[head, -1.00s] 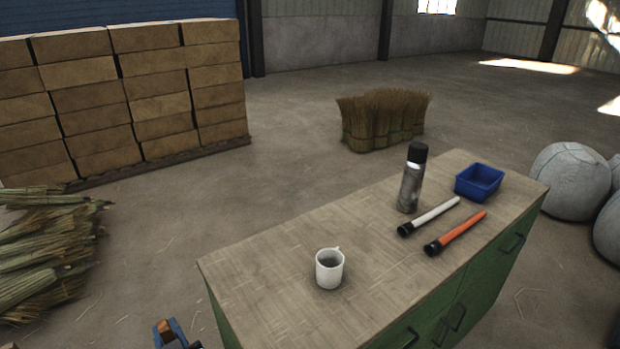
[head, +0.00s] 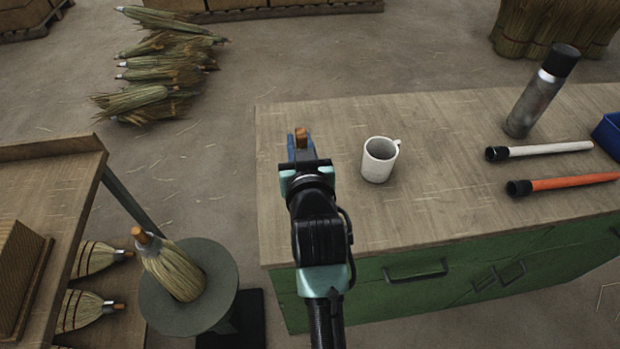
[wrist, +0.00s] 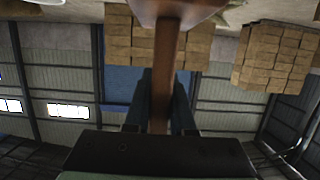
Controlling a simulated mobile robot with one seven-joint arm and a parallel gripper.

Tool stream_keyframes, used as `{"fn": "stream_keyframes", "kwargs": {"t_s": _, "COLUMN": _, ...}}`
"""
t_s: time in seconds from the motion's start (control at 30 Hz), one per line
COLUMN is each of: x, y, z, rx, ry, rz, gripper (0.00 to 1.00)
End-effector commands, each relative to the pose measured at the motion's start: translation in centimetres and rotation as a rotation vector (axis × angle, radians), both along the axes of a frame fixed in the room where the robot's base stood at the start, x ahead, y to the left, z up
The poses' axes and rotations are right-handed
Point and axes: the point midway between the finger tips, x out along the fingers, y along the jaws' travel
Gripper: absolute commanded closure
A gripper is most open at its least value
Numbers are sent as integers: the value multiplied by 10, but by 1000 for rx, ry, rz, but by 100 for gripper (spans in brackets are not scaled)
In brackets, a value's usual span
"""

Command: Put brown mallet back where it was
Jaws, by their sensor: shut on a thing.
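The brown mallet (wrist: 165,75) is held in my gripper (wrist: 160,112), its handle between the two fingers in the wrist view. Its wider head (wrist: 180,12) is at the top edge of that view, partly cut off. In the head view only a small brown end of the mallet (head: 301,138) shows beyond my gripper (head: 300,150). My gripper is over the left part of the wooden-topped green cabinet (head: 300,235), left of the white mug (head: 379,160). I cannot tell how high above the top the mallet is.
On the cabinet top are a dark-capped flask (head: 540,92), a white tube (head: 545,149), an orange tube (head: 565,183) and a blue bin (head: 609,135). A broom head (head: 172,268) stands on a round grey stand (head: 225,270) at lower left, beside a wooden shelf (head: 50,150).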

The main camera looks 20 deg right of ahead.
Motion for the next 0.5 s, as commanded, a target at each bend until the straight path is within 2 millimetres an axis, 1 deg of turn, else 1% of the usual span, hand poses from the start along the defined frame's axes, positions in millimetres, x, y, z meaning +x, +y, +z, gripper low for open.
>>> {"fn": "stream_keyframes", "kwargs": {"t_s": 0.03, "x": 0, "y": 0, "z": -9, "rx": 0, "ry": 0, "rz": 0, "gripper": 100}}
{"fn": "stream_keyframes", "kwargs": {"t_s": 0.1, "x": 0, "y": 0, "z": -19, "rx": -1, "ry": -1, "rz": -1, "gripper": 100}}
{"fn": "stream_keyframes", "kwargs": {"t_s": 0.27, "x": 0, "y": 0, "z": -33, "rx": -1, "ry": -4, "rz": 0, "gripper": 100}}
{"fn": "stream_keyframes", "kwargs": {"t_s": 0.4, "x": 0, "y": 0, "z": -54, "rx": -1, "ry": -2, "rz": 0, "gripper": 100}}
{"fn": "stream_keyframes", "kwargs": {"t_s": 0.5, "x": 0, "y": 0, "z": -64, "rx": -1, "ry": -3, "rz": 0, "gripper": 100}}
